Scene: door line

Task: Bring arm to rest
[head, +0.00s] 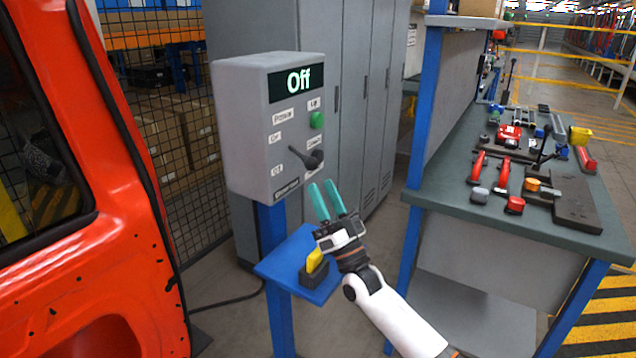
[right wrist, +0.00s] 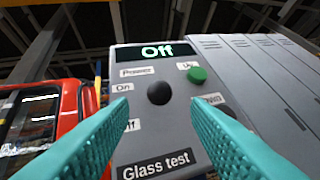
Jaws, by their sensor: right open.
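My right gripper (head: 328,201) is open and empty, its two teal fingers pointing up in front of the grey control box (head: 246,140). The fingers also show wide apart in the right wrist view (right wrist: 160,140). The box display (head: 298,79) reads "Off". A black knob with a lever (head: 306,158) sits on the box front, just above the fingertips in the head view. In the right wrist view the black knob (right wrist: 158,92) appears between and beyond the fingers, apart from them. A green button (head: 317,120) is at the upper right of the panel. My left gripper is not in view.
A blue shelf (head: 293,287) below the box holds a black and yellow object (head: 315,268), close to my right gripper. A red car door (head: 90,200) stands at left. A workbench (head: 450,194) with several tools is at right. Grey lockers (head: 350,60) stand behind.

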